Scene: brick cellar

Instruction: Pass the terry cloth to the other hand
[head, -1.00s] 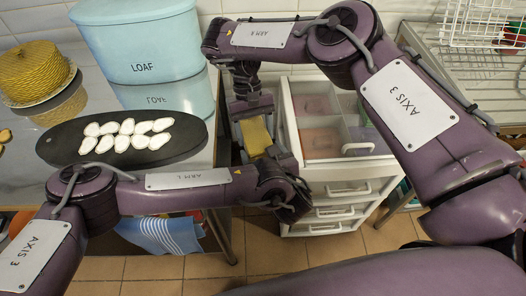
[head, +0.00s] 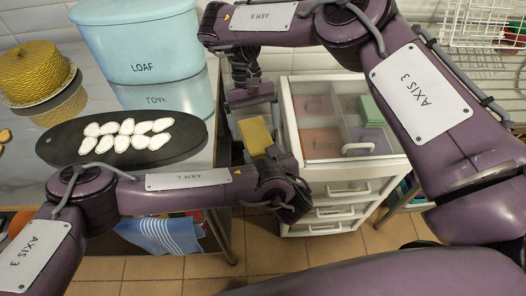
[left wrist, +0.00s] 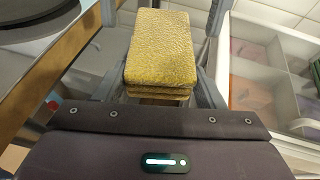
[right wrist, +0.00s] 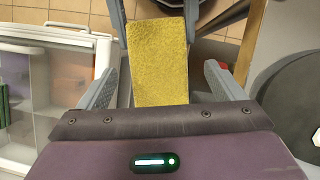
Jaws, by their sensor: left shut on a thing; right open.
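The left wrist view shows the cloth (left wrist: 160,50) as stacked layers reaching out from the jaws. My right gripper (head: 249,101) is open at the cloth's upper end. In the right wrist view the cloth (right wrist: 160,65) lies between the open right fingers (right wrist: 160,85), with gaps visible at both sides.
A white drawer cabinet (head: 338,167) with a divided top stands just right of the grippers. A striped cloth (head: 165,236) hangs below.

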